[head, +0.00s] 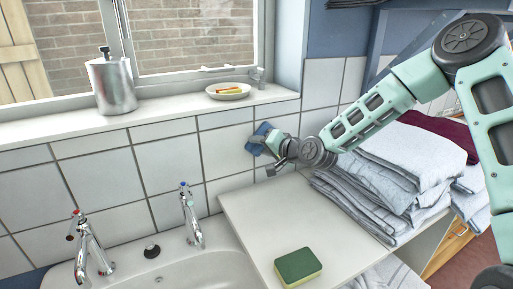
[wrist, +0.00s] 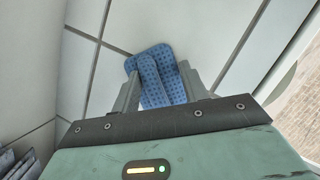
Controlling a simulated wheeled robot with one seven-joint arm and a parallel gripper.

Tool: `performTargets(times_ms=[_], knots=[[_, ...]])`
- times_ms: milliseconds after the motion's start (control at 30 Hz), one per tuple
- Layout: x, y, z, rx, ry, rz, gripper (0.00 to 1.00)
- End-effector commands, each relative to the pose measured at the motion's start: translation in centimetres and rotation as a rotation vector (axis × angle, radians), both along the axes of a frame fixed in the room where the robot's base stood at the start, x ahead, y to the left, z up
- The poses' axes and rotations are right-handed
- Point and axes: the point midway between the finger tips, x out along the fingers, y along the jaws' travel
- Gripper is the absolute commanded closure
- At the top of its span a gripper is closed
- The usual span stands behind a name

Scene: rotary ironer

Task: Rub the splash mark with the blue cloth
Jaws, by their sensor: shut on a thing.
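The blue cloth (head: 262,139) is between the fingers of my gripper (head: 273,150), up by the white wall tiles above the counter. In the wrist view, my gripper (wrist: 158,88) is shut on the folded, dotted blue cloth (wrist: 152,62), which lies in front of the tiles. The cloth looks close to or against the tiles; I cannot tell if it touches. I see no splash mark in either view; the cloth and gripper hide part of the wall.
A green and yellow sponge (head: 298,266) lies on the white counter (head: 265,215). Stacked towels (head: 400,165) stand at the right, near my arm. The sink (head: 190,268) has two taps. A soap dispenser (head: 112,85) and a dish (head: 228,91) stand on the windowsill.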

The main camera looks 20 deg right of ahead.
Motion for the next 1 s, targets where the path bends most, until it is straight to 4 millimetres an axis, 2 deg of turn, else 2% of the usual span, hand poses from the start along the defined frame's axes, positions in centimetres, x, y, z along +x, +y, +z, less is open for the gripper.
performTargets(times_ms=[200, 467, 1000], knots=[[0.3, -1.6, 0.0, 0.001, 0.000, -0.001, 0.85], [0.7, -1.7, 0.0, 0.000, -0.002, 0.000, 0.85], [-0.3, 2.1, 0.1, 0.000, -0.002, 0.003, 0.85]])
